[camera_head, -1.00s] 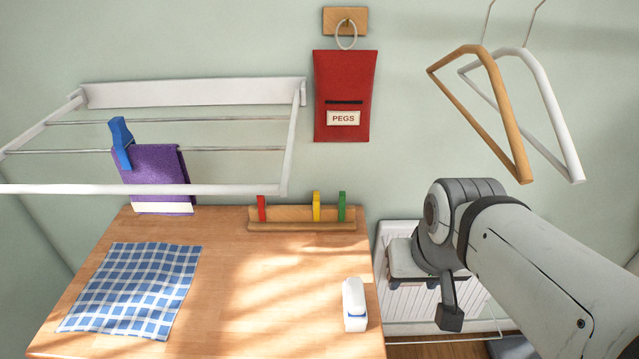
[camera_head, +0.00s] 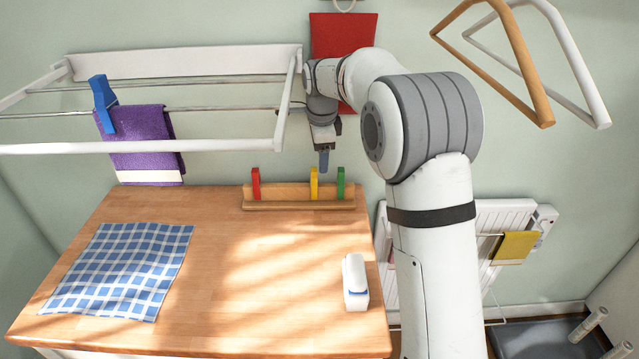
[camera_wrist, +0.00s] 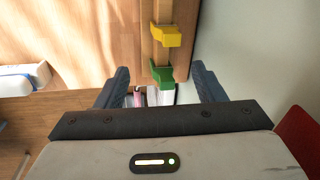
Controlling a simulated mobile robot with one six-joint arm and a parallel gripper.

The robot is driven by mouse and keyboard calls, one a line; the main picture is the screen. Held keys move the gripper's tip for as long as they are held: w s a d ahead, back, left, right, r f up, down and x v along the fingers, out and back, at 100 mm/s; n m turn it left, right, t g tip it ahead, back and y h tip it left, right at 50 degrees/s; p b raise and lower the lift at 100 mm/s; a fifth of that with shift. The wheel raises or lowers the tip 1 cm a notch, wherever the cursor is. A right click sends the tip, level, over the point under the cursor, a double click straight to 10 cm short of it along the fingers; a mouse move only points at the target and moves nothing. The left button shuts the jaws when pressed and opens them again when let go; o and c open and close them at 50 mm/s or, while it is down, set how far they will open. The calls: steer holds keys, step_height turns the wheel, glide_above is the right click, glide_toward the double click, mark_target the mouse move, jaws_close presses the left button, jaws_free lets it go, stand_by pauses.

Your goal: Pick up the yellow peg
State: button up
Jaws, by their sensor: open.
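The yellow peg (camera_head: 314,184) stands upright in the wooden rack (camera_head: 285,205) at the back of the table, between a red peg (camera_head: 256,184) and a green peg (camera_head: 340,183). My gripper (camera_head: 324,162) is open, empty and pointing down, near the yellow peg and above the rack in the head view. In the wrist view the yellow peg (camera_wrist: 166,37) lies ahead of my open jaws (camera_wrist: 160,72), touching neither finger. The green peg (camera_wrist: 161,75) shows between the fingertips there, with no contact visible.
The drying rack (camera_head: 180,65), with a purple cloth (camera_head: 146,140) under a blue peg (camera_head: 102,104), is left of my gripper. The red bag (camera_head: 329,35) hangs behind my arm. A checked cloth (camera_head: 120,270) and a white object (camera_head: 355,282) lie on the table (camera_head: 235,290); its middle is clear.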

mark_target(315, 171)
steer(key=shift+w+a+f+m, duration=0.3)
steer(key=shift+w+f, duration=0.2)
steer(key=shift+w+a+f+m, duration=0.3)
steer(key=shift+w+f, duration=0.25)
steer(key=shift+f, duration=0.2)
step_height(315, 171, down, 6)
steer(key=shift+a+f+p, duration=0.1)
steer(key=shift+p, duration=0.45)
steer(key=shift+w+f, duration=0.2)
steer(key=shift+f, duration=0.4)
steer(key=shift+c, duration=0.4)
steer(key=c, duration=1)
